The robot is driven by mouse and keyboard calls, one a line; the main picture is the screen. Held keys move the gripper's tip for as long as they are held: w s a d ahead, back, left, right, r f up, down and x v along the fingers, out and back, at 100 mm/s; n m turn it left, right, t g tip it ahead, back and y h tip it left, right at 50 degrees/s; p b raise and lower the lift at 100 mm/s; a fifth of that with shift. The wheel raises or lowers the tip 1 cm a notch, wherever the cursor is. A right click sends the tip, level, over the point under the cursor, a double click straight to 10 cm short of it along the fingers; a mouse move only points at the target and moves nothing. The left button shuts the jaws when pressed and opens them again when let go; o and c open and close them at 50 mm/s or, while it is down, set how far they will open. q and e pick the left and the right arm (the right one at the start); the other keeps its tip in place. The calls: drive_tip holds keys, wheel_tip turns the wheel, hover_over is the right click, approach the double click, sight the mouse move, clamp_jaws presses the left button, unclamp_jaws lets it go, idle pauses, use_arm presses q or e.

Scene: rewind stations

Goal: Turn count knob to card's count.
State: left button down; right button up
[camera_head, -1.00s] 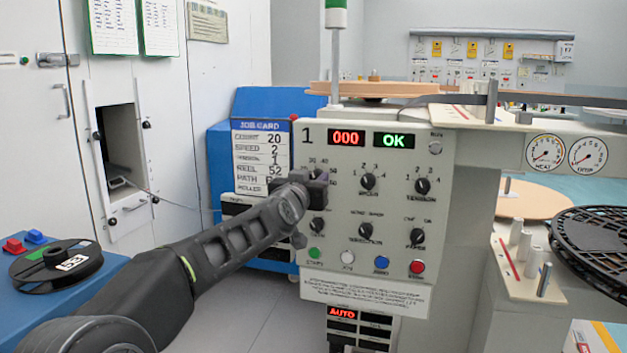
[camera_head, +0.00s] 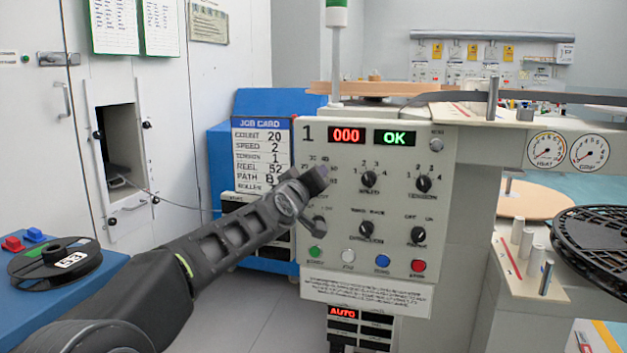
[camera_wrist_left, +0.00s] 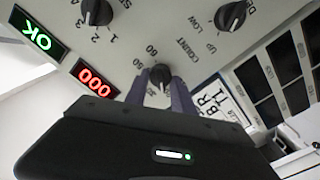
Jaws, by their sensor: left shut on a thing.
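The job card (camera_head: 261,155) at left of the panel reads COUNT 20, SPEED 2, TENSION 1, REEL 52. The grey control panel (camera_head: 340,270) has a red display (camera_head: 346,135) reading 000 and a green display (camera_head: 394,138) reading OK. My left gripper (camera_head: 318,178) is at the panel's upper left dial and hides the count knob in the head view. In the left wrist view the dark count knob (camera_wrist_left: 159,75) sits between the two fingertips, beside the COUNT label and printed numbers. My left gripper is shut on it. Its pointer direction is unclear. My right gripper is not in view.
Other knobs stand close by: the upper middle knob (camera_head: 369,178), tension knob (camera_head: 423,184), direction knob (camera_head: 367,229) and a lower left knob (camera_head: 319,226). Several coloured buttons line the panel's bottom. A black reel (camera_head: 55,263) lies on the blue surface at left.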

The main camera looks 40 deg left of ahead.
use_arm(q)
drive_tip(key=shift+f+n, duration=0.1)
drive_tip(key=shift+n, duration=0.8)
drive_tip(key=c, duration=1.1)
unclamp_jaws()
drive_tip(key=shift+o, duration=0.2)
drive_tip(key=shift+s, duration=0.15)
drive_tip(key=v, duration=0.7)
drive_tip(key=shift+s, duration=0.3)
